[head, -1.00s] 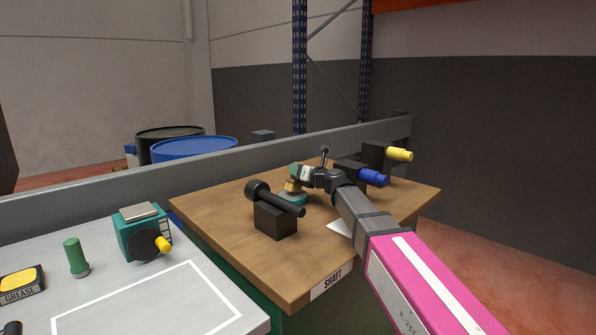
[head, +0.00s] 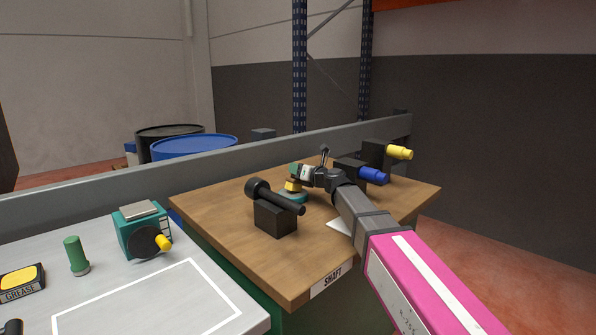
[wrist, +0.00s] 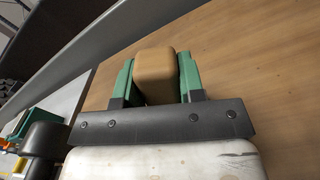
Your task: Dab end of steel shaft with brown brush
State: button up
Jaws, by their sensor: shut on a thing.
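My gripper (head: 295,170) is over the wooden bench, with its fingers pointing down and to the left. In the wrist view its green fingers (wrist: 158,78) are shut on a brown block-like handle (wrist: 155,75), which I take to be the brown brush. In the head view a yellow part (head: 293,186) shows below the fingers, just above a round teal base (head: 292,197); I cannot tell whether they touch. A dark shaft (head: 285,200) with a round, thicker end lies on a black block, left of and nearer than my gripper. The brush's lower end is hidden in the wrist view.
Blue (head: 374,175) and yellow (head: 399,152) handled pieces on black blocks stand right of my gripper. A SHAFT label (head: 332,281) marks the bench's front edge. The grey table (head: 110,285) at left holds a teal box (head: 135,235), green cylinder (head: 76,255) and grease tin (head: 20,281).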

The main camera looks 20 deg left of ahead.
jog(key=shift+r, duration=3.5)
jog(key=shift+r, duration=0.1)
